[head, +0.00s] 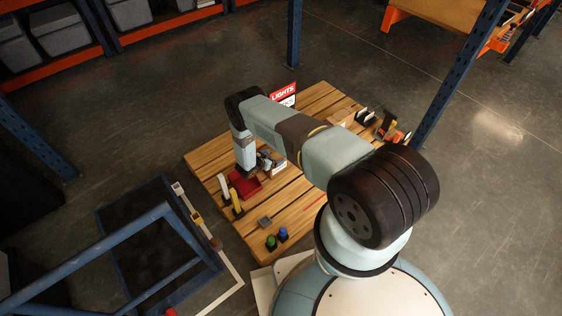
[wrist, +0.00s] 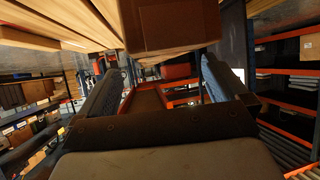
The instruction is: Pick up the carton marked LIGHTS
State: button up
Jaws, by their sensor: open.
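A red and white sign reading LIGHTS (head: 283,93) stands at the far edge of the wooden deck, partly behind my arm. A small pale carton (head: 279,171) sits on the deck beside my gripper (head: 266,160), mostly hidden by my arm. I cannot read a mark on it. In the wrist view a brown carton (wrist: 170,28) is at the top, just beyond the open fingers of my gripper (wrist: 162,70). Its face is in shadow and shows no readable label. Nothing is held between the fingers.
On the wooden deck (head: 205,160) lie a red box (head: 244,185), yellow-and-black tools (head: 236,201), a green cap (head: 271,241) and a blue cap (head: 283,233). Orange and black items (head: 388,128) are at the right. A blue frame (head: 150,250) stands at the lower left.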

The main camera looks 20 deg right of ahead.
aim_at(278, 155)
jog(key=shift+x, duration=2.5)
jog(key=shift+w, duration=0.15)
grip_shut()
